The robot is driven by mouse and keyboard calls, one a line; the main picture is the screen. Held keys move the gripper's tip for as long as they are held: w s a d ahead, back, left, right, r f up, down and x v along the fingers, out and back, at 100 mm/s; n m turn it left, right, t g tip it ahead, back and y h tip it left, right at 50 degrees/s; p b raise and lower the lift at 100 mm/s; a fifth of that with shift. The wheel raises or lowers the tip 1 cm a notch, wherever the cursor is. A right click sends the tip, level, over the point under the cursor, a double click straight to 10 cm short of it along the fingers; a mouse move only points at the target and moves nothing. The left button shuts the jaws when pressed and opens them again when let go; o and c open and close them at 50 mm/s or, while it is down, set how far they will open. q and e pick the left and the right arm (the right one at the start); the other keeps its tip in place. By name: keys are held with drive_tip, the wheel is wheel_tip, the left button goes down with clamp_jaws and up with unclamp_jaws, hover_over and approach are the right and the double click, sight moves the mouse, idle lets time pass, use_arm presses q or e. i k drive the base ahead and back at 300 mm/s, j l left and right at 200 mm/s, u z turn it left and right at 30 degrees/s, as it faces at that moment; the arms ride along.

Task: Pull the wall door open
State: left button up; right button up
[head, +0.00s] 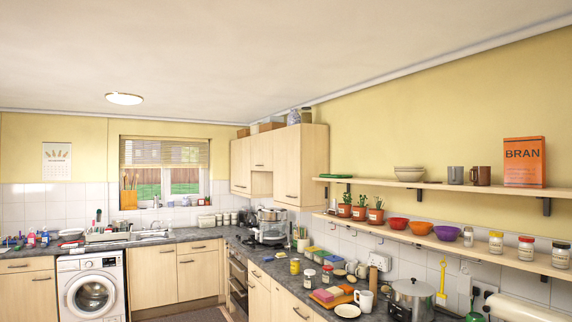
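Pale wood wall cabinets hang in the far corner, left of the open shelves. Their doors are a tall right-hand wall door (287,168), a shorter middle door (262,151) and a left door (240,166). All of them look shut, flush with the cabinet fronts. A small dark handle shows low on the right-hand door, though it is tiny at this distance. The cabinet's plain side panel (314,165) faces me. Neither of my grippers is in view, so I cannot see where they are or what they hold.
The counter below holds an appliance (271,228), a steel pot (412,298), jars and cups. Shelves (450,185) with plants, bowls and a BRAN box (524,162) jut from the right wall. Boxes sit on the cabinets. A washing machine (91,291) and sink (150,234) are far left.

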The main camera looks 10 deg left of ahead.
sight(287, 141)
drive_tip(key=i+u, duration=0.35)
drive_tip(key=i, duration=0.6)
drive_tip(key=i+j+u, duration=0.15)
drive_tip(key=i+u, duration=0.15)
drive_tip(key=i, duration=0.45)
drive_tip(key=i+u, duration=0.25)
drive_tip(key=i, duration=0.5)
drive_tip(key=i+l+u, duration=0.15)
drive_tip(key=i+u, duration=0.15)
drive_tip(key=i, duration=0.45)
drive_tip(key=i+z, duration=0.35)
drive_tip(key=i, duration=0.2)
drive_tip(key=i+j+z, duration=0.15)
drive_tip(key=i+z, duration=0.2)
drive_tip(key=i, duration=0.15)
drive_tip(key=i+j+z, duration=0.4)
drive_tip(key=i, duration=0.15)
